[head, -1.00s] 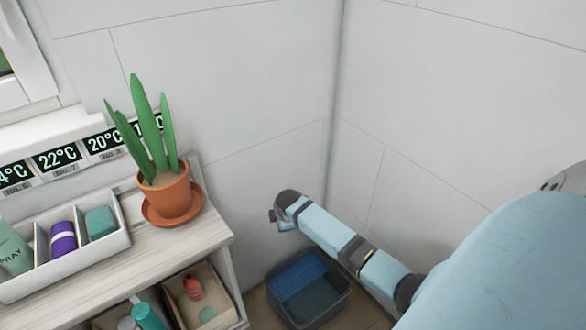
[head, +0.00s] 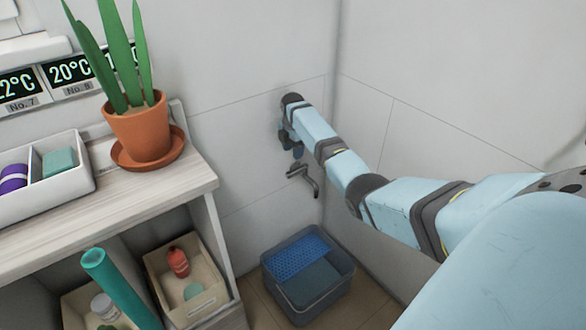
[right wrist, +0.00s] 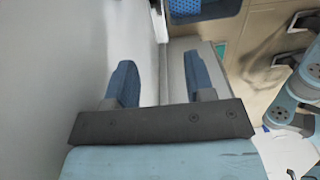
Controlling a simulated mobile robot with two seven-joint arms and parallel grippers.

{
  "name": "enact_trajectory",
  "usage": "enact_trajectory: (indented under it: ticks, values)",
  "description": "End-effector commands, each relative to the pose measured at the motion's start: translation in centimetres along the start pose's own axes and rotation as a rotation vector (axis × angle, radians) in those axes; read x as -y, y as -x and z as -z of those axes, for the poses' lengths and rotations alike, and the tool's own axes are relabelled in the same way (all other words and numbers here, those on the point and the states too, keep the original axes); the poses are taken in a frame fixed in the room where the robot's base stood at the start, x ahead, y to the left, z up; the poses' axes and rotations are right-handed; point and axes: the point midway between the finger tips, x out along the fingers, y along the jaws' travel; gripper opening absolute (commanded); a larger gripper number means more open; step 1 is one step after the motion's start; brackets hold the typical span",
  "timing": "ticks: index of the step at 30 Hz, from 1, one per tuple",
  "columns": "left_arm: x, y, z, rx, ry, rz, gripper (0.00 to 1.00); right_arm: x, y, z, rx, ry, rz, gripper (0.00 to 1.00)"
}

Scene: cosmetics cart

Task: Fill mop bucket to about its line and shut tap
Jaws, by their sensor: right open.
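The mop bucket (head: 340,290) is a blue-grey tub on the floor in the corner, with a bright blue perforated wringer (head: 298,257) over its left part. I cannot make out a fill line or a water level. The grey metal tap (head: 303,178) sticks out from the wall above the bucket. No water stream shows below its spout. My right gripper (head: 292,147) is just above the tap, close to the wall, open and apparently empty. Its two blue fingers stand apart in the right wrist view (right wrist: 160,84), and the wringer (right wrist: 205,9) shows at its top. My left gripper is out of view.
A wooden shelf unit (head: 110,205) stands left of the bucket, with a potted plant (head: 138,130) on top. Its lower shelf holds bins with bottles and a teal tube (head: 115,285). Walls close in behind and right of the bucket.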

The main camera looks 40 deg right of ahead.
Motion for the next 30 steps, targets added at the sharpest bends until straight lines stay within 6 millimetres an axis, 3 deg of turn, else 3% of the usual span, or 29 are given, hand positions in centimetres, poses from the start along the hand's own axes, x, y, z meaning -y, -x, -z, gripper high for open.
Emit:
enact_trajectory:
  ticks: [1,3,12,26,30]
  values:
    - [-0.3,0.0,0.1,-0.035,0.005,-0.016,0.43,0.1,-1.8,0.1,-0.001,0.000,0.002,0.49]
    - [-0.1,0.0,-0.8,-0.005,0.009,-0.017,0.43,0.1,-3.4,0.1,-0.001,0.000,0.002,0.49]
    - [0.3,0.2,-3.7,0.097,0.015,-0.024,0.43,0.0,-8.1,0.0,0.000,-0.001,-0.001,0.49]
    - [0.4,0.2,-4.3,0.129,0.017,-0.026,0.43,0.0,-9.0,0.0,0.001,0.000,-0.001,0.49]
    - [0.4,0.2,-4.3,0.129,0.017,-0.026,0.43,0.0,-9.0,0.0,0.001,0.000,-0.001,0.17]
